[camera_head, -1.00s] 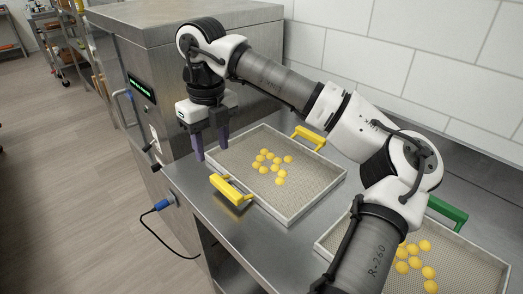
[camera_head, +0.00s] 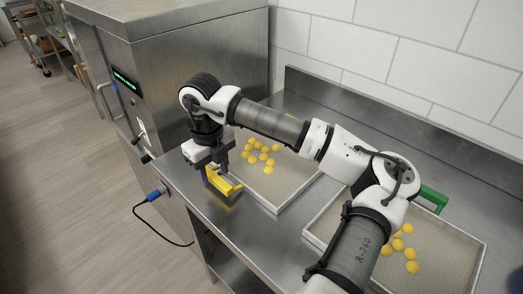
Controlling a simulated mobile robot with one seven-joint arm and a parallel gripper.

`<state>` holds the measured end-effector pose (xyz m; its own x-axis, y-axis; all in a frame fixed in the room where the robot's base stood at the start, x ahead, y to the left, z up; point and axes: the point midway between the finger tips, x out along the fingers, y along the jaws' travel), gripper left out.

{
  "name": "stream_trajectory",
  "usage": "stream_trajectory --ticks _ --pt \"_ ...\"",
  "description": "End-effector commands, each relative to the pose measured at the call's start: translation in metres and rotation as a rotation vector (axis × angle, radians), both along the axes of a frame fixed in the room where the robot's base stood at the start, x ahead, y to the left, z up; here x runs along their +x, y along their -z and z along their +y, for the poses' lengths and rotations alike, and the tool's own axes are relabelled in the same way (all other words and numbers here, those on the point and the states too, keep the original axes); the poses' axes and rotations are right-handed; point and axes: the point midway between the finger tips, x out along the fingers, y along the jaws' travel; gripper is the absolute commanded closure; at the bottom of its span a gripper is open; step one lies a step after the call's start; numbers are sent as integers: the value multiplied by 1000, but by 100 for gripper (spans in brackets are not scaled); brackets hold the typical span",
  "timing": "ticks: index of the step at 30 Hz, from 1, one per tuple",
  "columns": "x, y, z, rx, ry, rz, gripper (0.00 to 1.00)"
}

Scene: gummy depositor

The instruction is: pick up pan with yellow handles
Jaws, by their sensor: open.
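The pan with yellow handles (camera_head: 292,183) lies flat on the steel counter and holds several yellow gummies (camera_head: 251,158). My gripper (camera_head: 216,176) is open and points down at the near handle. Its fingers are close around or beside this handle; I cannot tell whether they touch it.
A second pan with a green handle (camera_head: 433,199) and several gummies (camera_head: 398,244) sits to the right, partly behind my arm. The depositor machine (camera_head: 180,60) stands at left. The counter (camera_head: 250,240) has bare room in front of the pan.

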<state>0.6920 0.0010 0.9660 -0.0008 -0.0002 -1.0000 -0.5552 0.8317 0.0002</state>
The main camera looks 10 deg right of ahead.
Motion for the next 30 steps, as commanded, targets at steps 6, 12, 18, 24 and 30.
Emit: stream_trajectory --ticks 6,12,18,24,30 --pt "-1 24 -1 1 0 1 55" --pt "-1 27 -1 0 0 0 55" --pt "-1 27 -1 0 0 0 73" --pt "-1 27 -1 0 0 0 99" --pt "-1 26 -1 -1 0 -2 100"
